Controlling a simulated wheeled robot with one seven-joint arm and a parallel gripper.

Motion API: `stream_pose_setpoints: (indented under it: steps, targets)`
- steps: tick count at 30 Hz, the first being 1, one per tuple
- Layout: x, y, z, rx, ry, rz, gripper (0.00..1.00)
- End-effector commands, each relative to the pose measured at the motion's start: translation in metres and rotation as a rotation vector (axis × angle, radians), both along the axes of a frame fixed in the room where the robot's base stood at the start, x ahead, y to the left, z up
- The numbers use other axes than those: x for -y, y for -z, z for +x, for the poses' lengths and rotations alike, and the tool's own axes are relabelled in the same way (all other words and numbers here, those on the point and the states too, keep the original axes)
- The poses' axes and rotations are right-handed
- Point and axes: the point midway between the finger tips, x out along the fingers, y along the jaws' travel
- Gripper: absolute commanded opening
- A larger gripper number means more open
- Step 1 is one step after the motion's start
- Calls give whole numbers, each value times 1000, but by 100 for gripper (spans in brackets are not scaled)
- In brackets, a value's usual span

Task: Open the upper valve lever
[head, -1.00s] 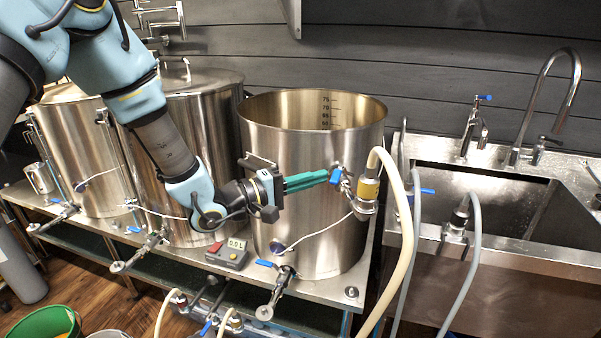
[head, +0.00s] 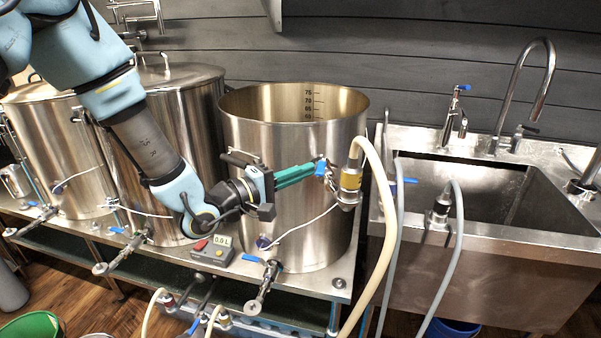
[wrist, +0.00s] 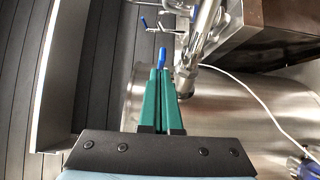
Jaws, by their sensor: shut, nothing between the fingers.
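The upper valve lever (head: 321,167) is a small blue handle on the valve high on the right side of the open steel kettle (head: 290,215). My gripper (head: 314,171) has green fingers, shut together with nothing between them. Its tips are right at the blue lever in the head view. In the wrist view the lever (wrist: 162,57) stands just beyond the tips of my gripper (wrist: 160,70). I cannot tell whether they touch. The valve's hose fitting (head: 350,179) is to the right of the lever, with a cream hose (head: 375,230) attached.
A lower valve with a blue handle (head: 253,259) sticks out at the kettle's base, beside a control box (head: 212,252) reading 0.0 L. Two more kettles stand left. A steel sink (head: 480,190) with taps and grey hoses is at right.

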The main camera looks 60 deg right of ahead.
Motion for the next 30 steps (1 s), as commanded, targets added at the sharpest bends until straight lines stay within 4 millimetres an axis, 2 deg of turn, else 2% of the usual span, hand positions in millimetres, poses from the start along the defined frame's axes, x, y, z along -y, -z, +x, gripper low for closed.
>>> stream_pose_setpoints:
  steps: [10,19,30]
  targets:
    - [1,2,-19,-4,-167,0,0]
    - [6,1,-33,-1,-166,-1,0]
    - [9,0,-41,0,-165,-1,0]
